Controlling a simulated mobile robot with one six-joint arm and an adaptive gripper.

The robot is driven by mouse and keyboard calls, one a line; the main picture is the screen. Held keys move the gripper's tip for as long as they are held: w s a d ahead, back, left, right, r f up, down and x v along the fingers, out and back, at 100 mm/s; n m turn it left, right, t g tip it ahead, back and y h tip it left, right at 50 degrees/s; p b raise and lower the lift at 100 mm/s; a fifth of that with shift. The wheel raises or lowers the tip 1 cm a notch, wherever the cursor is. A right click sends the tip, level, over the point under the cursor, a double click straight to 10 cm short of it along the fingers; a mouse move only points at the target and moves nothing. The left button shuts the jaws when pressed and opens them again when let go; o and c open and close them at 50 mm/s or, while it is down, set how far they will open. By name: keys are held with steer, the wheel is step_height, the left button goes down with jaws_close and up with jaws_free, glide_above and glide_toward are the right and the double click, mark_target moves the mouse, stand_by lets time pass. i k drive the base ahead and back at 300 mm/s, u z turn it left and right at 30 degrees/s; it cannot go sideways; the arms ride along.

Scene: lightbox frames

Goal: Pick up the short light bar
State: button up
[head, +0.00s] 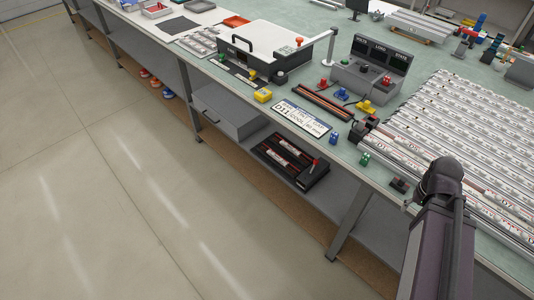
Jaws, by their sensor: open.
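Several white light bars with printed labels (460,120) lie side by side on the right of the bench top and look long. Shorter bars with white and red parts (279,157) lie in a dark tray (309,180) on the shelf below the bench. A dark, reddish slim bar or rail (322,101) lies on the bench near the control box. I cannot tell for sure which piece is the short light bar. My arm rises at the lower right, in front of the long bars and hiding some of them. My gripper does not show.
A control box with dark displays (372,67) and a white-topped machine (270,45) stand on the bench. A label plate (302,117), yellow block (263,96), blue die (334,138) and green die (364,159) lie near the front edge. The floor at left (110,180) is clear.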

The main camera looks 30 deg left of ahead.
mark_target(271, 152)
steer(key=u, duration=0.7)
steer(key=i, duration=0.9)
steer(key=u, duration=0.6)
